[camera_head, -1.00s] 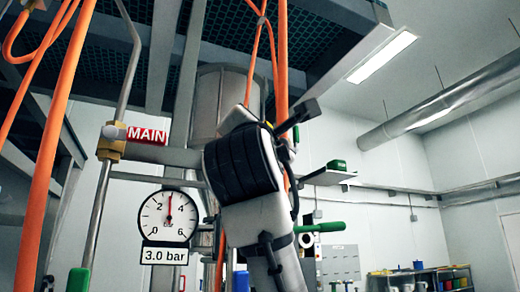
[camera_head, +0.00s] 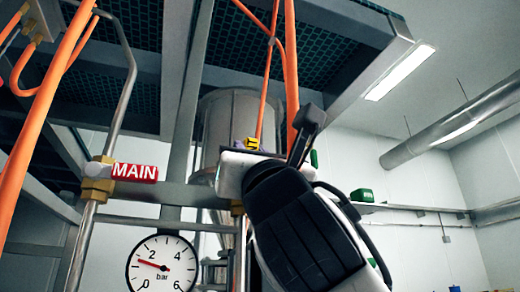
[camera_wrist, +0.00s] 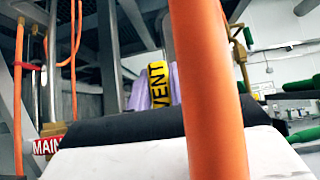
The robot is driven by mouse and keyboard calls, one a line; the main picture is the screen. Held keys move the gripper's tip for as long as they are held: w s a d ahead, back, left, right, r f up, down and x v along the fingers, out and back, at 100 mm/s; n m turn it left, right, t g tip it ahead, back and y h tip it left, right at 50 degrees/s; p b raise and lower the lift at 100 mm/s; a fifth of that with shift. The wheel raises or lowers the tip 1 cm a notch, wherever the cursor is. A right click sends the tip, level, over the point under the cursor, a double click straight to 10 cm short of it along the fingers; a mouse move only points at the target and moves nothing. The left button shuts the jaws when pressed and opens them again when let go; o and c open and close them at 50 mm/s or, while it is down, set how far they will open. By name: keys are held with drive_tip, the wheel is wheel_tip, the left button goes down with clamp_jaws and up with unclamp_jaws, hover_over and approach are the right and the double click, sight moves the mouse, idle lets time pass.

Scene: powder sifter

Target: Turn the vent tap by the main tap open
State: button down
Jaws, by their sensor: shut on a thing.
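The vent tap's yellow handle, marked VENT (camera_wrist: 159,85), stands nearly upright in the wrist view. My gripper (camera_wrist: 155,88), with pale lilac fingers, is shut on this handle; the hose and my own wrist body hide part of the grip. In the head view a small yellow piece (camera_head: 252,143) shows at the end of my arm, and my arm hides most of the tap. The main tap's red handle, marked MAIN (camera_head: 135,172), lies level to the left on a brass fitting (camera_head: 98,182). Its label also shows in the wrist view (camera_wrist: 46,146).
A round gauge (camera_head: 162,266) hangs below the main tap, its needle between 0 and 2 bar. An orange hose (camera_wrist: 205,90) crosses close before the wrist camera. More orange hoses (camera_head: 50,110) and a steel vessel (camera_head: 228,118) stand around my arm.

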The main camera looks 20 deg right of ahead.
idle(0.4)
drive_tip(key=c, duration=1.3)
unclamp_jaws()
drive_tip(key=b+v, duration=0.6)
drive_tip(key=v, duration=0.8)
